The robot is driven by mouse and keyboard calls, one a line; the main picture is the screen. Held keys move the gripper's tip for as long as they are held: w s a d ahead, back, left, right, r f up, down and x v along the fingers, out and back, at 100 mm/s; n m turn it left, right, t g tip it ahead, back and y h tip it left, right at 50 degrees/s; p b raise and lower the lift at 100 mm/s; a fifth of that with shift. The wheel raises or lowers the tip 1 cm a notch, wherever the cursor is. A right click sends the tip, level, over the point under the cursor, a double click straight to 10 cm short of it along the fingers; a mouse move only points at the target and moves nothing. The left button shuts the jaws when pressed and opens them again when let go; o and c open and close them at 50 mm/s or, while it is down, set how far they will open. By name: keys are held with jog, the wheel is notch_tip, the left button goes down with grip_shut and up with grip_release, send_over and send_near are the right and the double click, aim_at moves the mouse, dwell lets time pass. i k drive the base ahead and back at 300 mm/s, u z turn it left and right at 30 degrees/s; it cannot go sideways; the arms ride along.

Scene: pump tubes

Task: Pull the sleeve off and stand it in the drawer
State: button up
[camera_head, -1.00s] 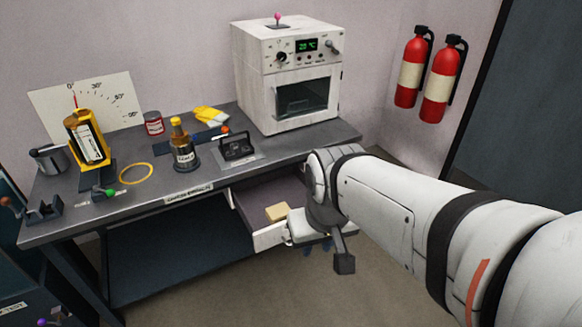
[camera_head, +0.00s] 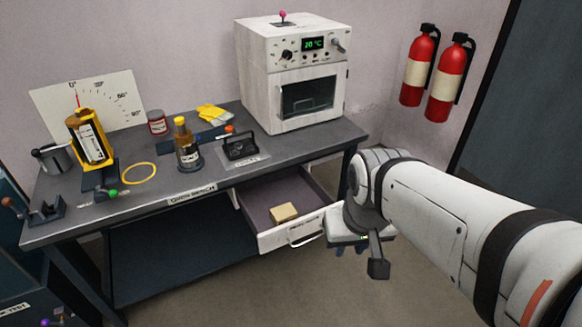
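The drawer (camera_head: 268,240) under the bench is open, with its pale front and a bar handle facing forward. A small tan block (camera_head: 284,212) lies inside on its floor. A yellow holder (camera_head: 78,127) on the bench's left carries a dark, white-labelled cylindrical piece (camera_head: 91,146) in front of an angle card. I cannot tell for sure which part is the sleeve. My gripper (camera_head: 352,247) is just right of the drawer front, pointing down and apart from the handle. Its fingers are mostly hidden behind my wrist, so its opening is unclear.
On the bench (camera_head: 120,215) stand an amber bottle (camera_head: 187,148), a red can (camera_head: 157,122), a yellow ring (camera_head: 138,173), a metal cup (camera_head: 50,158) and a black-framed piece (camera_head: 240,147). A white oven (camera_head: 292,75) stands at the back right. The floor before the drawer is clear.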

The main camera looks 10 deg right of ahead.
aim_at(299, 206)
jog(key=k, duration=1.3)
jog(key=u, duration=0.55)
jog(key=i, duration=1.1)
jog(key=u, duration=0.6)
jog(key=i, duration=1.9)
jog(key=z, duration=0.4)
jog(key=k, duration=0.7)
jog(key=z, duration=0.15)
